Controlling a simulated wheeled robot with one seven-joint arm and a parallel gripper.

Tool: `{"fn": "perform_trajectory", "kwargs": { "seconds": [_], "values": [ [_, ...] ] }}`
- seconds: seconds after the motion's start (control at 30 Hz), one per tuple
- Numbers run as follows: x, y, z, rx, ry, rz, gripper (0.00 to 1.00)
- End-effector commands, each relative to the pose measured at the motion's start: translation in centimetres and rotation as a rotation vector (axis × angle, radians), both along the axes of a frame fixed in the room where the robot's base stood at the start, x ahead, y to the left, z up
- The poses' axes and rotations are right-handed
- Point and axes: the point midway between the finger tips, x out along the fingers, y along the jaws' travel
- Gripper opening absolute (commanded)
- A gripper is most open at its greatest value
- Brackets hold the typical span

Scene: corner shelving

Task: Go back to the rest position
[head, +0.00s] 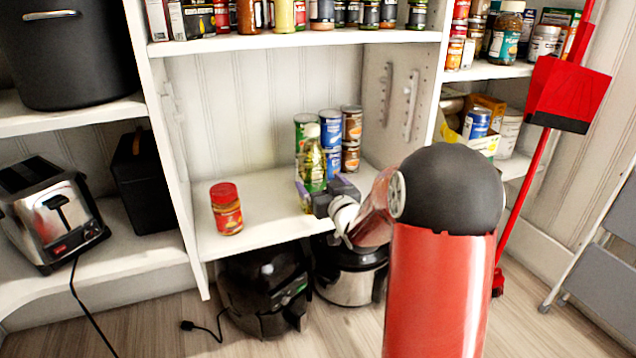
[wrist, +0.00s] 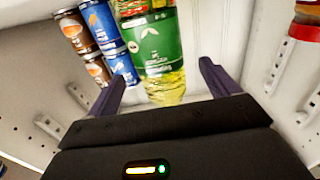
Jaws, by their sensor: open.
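My gripper (head: 322,193) is open at the middle shelf, in front of a clear oil bottle with a green label (head: 312,160). In the wrist view the bottle (wrist: 155,50) shows between the two spread fingers (wrist: 165,85), which do not close on it. The bottle stands upright on the shelf in the head view. My red arm with its dark joint fills the lower right of the head view.
Several stacked cans (head: 351,127) stand right behind the bottle. A red-lidded jar (head: 226,208) stands at the left on the same shelf (head: 262,210). Shelf side walls (head: 400,85) bound the bay. A red broom and dustpan (head: 568,95) lean at the right.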

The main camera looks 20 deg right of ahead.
Motion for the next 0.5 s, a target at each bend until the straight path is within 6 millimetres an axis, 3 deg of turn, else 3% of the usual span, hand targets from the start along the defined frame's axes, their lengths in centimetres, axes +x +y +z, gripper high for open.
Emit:
{"fn": "perform_trajectory", "kwargs": {
  "seconds": [0.27, 0.37, 0.5],
  "values": [
    [-0.3, 0.5, 0.9, -0.013, 0.023, -0.008, 0.87],
    [-1.4, 1.5, 2.9, -0.044, 0.093, -0.032, 0.87],
    [-5.3, 3.6, 6.7, -0.097, 0.268, -0.096, 0.87]
  ]
}}
